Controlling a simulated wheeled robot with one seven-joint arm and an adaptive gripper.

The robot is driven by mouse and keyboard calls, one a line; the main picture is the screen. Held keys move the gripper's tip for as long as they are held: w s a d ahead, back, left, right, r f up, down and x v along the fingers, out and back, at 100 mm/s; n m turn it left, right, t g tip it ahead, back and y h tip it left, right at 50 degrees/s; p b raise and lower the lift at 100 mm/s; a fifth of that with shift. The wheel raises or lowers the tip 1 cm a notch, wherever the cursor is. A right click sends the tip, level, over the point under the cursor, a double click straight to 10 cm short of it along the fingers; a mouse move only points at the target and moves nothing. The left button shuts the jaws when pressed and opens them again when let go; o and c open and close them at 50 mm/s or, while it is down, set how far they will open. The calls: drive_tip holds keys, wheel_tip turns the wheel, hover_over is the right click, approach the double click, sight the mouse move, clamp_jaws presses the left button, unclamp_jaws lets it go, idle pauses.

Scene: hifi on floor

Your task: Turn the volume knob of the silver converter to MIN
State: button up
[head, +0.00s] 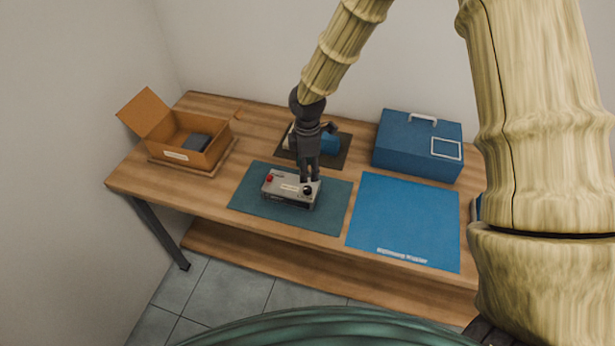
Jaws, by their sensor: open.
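The silver converter (281,188) is a small box on a dark teal mat (252,207) in the middle of the table. A red button (269,178) is on its left side. A black knob (307,190) is on its right side; its setting is too small to read. My gripper (310,180) points down over the right part of the converter. Its fingers are open, with the tips at or just above the knob. I cannot tell whether they touch it.
An open cardboard box (210,149) with a dark item inside stands at the left. A blue case (418,146) stands back right, behind a flat blue mat (404,218). A blue cylindrical item (330,143) lies on a dark mat behind my gripper, partly hidden.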

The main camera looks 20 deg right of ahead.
drive_tip(key=shift+r, duration=1.8)
